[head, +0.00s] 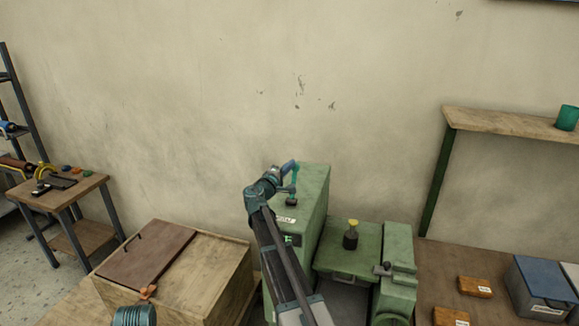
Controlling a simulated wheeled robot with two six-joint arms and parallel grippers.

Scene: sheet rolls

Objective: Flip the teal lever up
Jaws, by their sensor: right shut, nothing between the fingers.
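The teal lever (294,183) stands on a dark base on top of the green machine housing (316,185), behind a small white label. It looks roughly upright, though its upper part is largely hidden by my gripper. My right gripper (291,167) is shut and empty at the lever's upper end. It seems to touch or nearly touch the lever; I cannot tell which. My right arm reaches up from the bottom and hides part of the housing's front. My left gripper is not in view.
A wooden box (205,275) with a brown lid is at left. Orange blocks (474,287) and a blue-lidded bin (541,285) lie at right, below a wooden shelf (500,122).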

